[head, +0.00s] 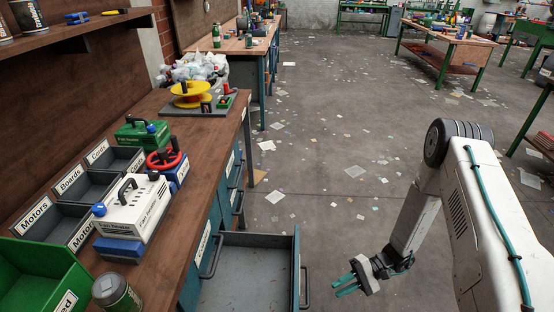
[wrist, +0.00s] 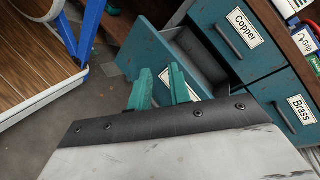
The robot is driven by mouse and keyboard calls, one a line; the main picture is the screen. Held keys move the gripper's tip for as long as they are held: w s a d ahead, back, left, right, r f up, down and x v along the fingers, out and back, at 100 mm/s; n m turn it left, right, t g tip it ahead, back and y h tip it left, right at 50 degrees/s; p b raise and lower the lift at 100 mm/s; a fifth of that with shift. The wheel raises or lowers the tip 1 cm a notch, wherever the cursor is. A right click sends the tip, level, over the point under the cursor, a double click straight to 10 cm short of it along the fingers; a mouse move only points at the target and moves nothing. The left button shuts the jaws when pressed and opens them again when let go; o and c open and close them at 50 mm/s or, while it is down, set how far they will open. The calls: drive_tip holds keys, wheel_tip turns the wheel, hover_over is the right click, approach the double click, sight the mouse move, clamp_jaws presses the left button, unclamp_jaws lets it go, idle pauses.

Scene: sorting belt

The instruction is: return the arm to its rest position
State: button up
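My gripper (head: 343,285) has teal fingers and hangs low over the floor, just right of the open drawer, at the end of my white arm (head: 470,215). The arm reaches down and forward from the right side of the head view. In the wrist view the two fingers of my gripper (wrist: 159,82) stand apart with nothing between them. The fingers partly cover a label on the open drawer's front.
The open grey drawer (head: 262,240) juts from the workbench (head: 178,110) and looks empty inside. The bench holds a fan heater (head: 133,212), a green bin (head: 40,285) and several grey compartments. The wrist view shows drawers labelled Copper (wrist: 243,28) and Brass (wrist: 301,109). Litter-strewn floor (head: 330,150) lies open ahead.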

drive_tip(key=s+d+r+n+g+h, duration=0.15)
drive_tip(key=r+h, duration=0.25)
drive_tip(key=r, duration=1)
drive_tip(key=s+d+r+g+h, duration=0.1)
drive_tip(key=d+r+h, duration=0.25)
drive_tip(key=r, duration=0.95)
drive_tip(key=s+r+n+t+h, duration=0.1)
drive_tip(key=s+r+t+h, duration=0.2)
drive_tip(key=s+r, duration=0.4)
drive_tip(key=s+d+r+n+t+h, duration=0.1)
drive_tip(key=s+r+t+h, duration=0.2)
drive_tip(key=r, duration=1.3)
drive_tip(key=s+t, duration=0.3)
drive_tip(key=s, duration=0.1)
drive_tip(key=shift+s+d+h, duration=0.15)
drive_tip(key=shift+d+h, duration=0.05)
drive_tip(key=shift+h, duration=0.15)
